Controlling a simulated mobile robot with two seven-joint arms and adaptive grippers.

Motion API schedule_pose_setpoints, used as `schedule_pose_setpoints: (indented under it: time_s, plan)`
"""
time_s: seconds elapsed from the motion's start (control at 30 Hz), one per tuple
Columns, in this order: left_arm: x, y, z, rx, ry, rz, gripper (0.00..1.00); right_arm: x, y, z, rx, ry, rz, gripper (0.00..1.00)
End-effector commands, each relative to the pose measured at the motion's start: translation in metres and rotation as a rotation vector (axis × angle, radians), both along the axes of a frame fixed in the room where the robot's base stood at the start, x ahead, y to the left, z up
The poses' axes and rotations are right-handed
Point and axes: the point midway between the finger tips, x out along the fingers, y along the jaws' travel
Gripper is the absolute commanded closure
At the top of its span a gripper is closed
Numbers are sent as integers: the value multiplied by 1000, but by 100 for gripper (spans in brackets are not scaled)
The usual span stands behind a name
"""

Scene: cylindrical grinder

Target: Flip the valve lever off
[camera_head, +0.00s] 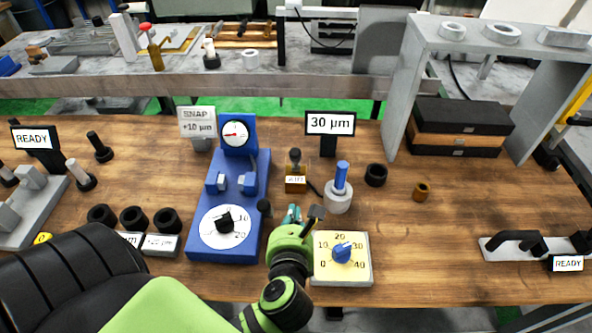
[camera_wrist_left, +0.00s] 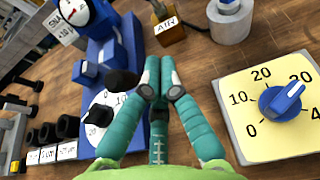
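The air valve is a small brass block (camera_head: 296,184) with a white AIR label and an upright stem topped by a black knob (camera_head: 295,155). It stands right of the blue gauge stand. In the left wrist view the brass block (camera_wrist_left: 170,32) is at the top, ahead of the fingertips, with its top cut off. My left gripper (camera_head: 303,213) is in front of the valve, on the near side, apart from it. In the wrist view its teal fingers (camera_wrist_left: 160,78) are together with nothing visible between them. My right gripper is not in view.
The blue gauge stand (camera_head: 200,248) with a dial and a black ball knob (camera_head: 265,207) is close left of the gripper. A yellow dial plate (camera_head: 358,272) is close right. A grey cylinder with a blue handle (camera_head: 338,196) stands right of the valve. Table further right is clearer.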

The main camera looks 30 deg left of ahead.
Motion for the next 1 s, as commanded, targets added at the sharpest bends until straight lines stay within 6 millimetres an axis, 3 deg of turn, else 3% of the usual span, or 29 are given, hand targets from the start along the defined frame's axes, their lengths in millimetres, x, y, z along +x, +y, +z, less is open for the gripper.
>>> schedule_pose_setpoints:
  time_s: [0.1, 0.27, 0.43, 0.67, 0.73, 1.0]
  plan:
    - [2, 2, -1, -1, 0, 0, 100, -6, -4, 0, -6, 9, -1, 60]
    - [17, 10, -5, 1, -2, 1, 100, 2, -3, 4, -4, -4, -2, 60]
    - [46, 29, -17, 1, -2, 3, 100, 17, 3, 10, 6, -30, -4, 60]
    - [84, 52, -34, -1, -1, 3, 100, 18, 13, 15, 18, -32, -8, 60]
    - [93, 57, -23, -2, -3, 2, 100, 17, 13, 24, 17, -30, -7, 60]
    - [110, 68, -17, -2, -1, 1, 100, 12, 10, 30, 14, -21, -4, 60]
